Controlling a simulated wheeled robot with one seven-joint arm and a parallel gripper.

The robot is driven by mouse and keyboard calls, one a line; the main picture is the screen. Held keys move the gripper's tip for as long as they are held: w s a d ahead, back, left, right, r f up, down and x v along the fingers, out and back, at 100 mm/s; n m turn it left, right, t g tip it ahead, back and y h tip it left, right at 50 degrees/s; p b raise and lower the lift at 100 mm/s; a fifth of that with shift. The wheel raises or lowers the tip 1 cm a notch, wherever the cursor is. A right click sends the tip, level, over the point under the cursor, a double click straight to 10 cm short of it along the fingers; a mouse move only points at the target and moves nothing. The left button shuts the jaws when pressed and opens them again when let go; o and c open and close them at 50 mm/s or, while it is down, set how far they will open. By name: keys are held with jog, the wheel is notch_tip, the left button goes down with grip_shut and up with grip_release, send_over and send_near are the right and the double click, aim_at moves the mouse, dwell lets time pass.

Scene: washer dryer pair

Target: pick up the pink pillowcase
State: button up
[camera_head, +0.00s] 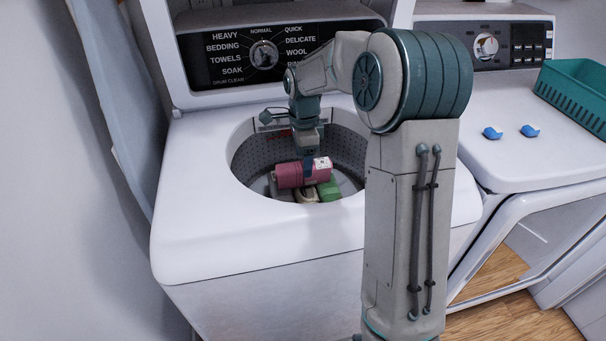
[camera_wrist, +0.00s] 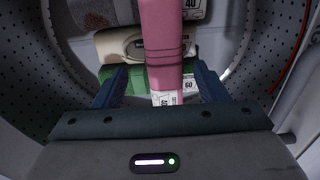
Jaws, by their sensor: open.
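The pink pillowcase (camera_head: 290,176) is a rolled bundle with a white tag inside the drum of the top-load washer (camera_head: 200,225). In the wrist view the pink pillowcase (camera_wrist: 161,42) runs lengthwise down the middle, its near end with a white label between my fingers. My gripper (camera_wrist: 160,92) is open, one blue finger on each side of the roll. In the head view my gripper (camera_head: 308,168) reaches down into the drum at the pillowcase; contact cannot be told.
A green roll (camera_head: 328,190), a cream roll (camera_head: 307,195) and a grey roll (camera_wrist: 105,12) lie beside or under the pink one. The perforated drum wall (camera_wrist: 55,70) surrounds them. A dryer (camera_head: 540,150) with blue pieces (camera_head: 528,131) and a teal basket (camera_head: 575,95) stands right.

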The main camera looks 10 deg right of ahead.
jog(key=shift+w+f, duration=0.15)
jog(key=shift+f, duration=1.25)
jog(key=shift+w+f, duration=0.1)
jog(key=shift+f, duration=1.25)
jog(key=c, duration=1.1)
